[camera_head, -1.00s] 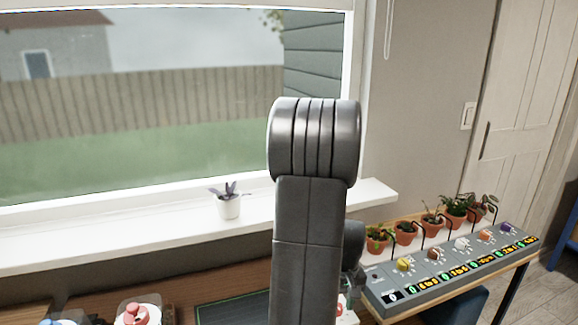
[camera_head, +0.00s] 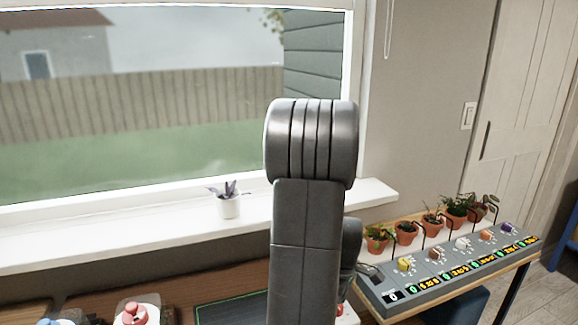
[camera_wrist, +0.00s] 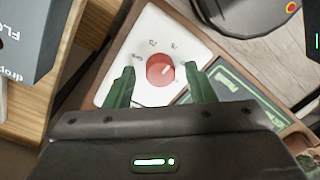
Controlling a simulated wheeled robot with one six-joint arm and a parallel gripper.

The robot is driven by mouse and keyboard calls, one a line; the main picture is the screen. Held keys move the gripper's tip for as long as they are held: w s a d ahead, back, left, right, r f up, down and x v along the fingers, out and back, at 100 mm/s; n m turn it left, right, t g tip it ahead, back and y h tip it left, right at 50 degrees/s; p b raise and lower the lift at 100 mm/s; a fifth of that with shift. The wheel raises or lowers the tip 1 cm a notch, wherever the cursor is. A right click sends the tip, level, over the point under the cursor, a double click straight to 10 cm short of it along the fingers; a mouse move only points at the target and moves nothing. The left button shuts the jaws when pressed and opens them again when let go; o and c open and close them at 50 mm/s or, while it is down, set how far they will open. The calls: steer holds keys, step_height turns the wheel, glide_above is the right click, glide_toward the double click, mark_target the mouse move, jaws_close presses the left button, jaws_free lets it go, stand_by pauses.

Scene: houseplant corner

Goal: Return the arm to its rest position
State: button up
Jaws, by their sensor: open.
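My gripper (camera_wrist: 160,88) shows in the wrist view with its two green fingers spread apart and nothing between them. Beyond the fingers is a white panel (camera_wrist: 122,62) with a red dial (camera_wrist: 160,70) and small markings around it; I cannot tell the exact gap to it. In the head view my grey arm rises upright in the middle of the picture, and the gripper itself is hidden there.
A white pot with a purplish plant (camera_head: 229,204) stands on the windowsill (camera_head: 120,236). At right, several terracotta pots (camera_head: 407,233) stand behind a grey console (camera_head: 450,269). A pink-topped item (camera_head: 134,315) is at lower left. A grey box (camera_wrist: 32,40) shows in the wrist view.

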steer(key=shift+n, duration=1.3)
